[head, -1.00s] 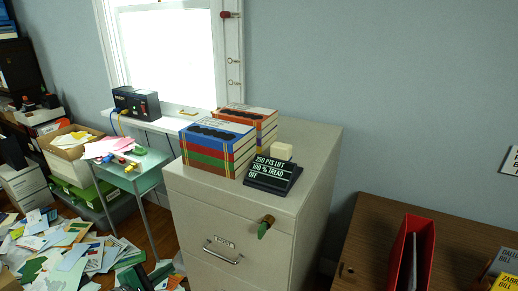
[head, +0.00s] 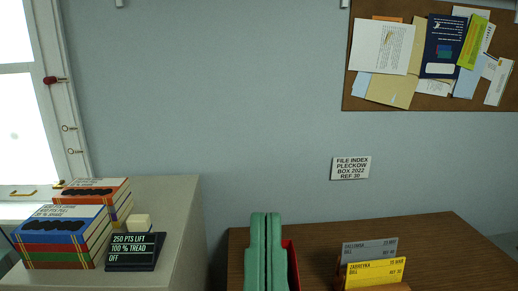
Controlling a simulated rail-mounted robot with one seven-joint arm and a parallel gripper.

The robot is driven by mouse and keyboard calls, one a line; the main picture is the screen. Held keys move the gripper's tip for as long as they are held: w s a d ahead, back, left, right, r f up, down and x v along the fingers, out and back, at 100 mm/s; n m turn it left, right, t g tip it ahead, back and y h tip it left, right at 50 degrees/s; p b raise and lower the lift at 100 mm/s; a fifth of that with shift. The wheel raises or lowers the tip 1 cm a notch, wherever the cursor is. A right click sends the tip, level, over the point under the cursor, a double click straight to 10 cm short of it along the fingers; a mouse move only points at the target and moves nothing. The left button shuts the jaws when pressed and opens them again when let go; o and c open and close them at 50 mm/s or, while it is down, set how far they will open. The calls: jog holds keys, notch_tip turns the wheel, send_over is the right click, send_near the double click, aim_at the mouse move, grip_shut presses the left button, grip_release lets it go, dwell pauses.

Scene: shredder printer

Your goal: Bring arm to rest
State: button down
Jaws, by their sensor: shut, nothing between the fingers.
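My gripper (head: 266,218) shows at the bottom middle of the head view as two green upright fingers side by side. They are shut against each other with nothing held between them. The gripper stands in front of the wooden desk (head: 430,228) and partly covers a red binder (head: 292,265). The rest of my arm is below the picture edge.
A filing cabinet (head: 180,215) at left carries stacked books (head: 60,240) and a black sign (head: 135,252) with a pale block (head: 138,221). Card holders (head: 375,270) stand right of my gripper.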

notch_tip(320, 180, up, 32)
jog(key=p, duration=2.7)
jog(key=shift+w+a+r+p, duration=0.15)
jog(key=shift+w+a+p, duration=0.05)
jog(key=shift+a+p, duration=0.2)
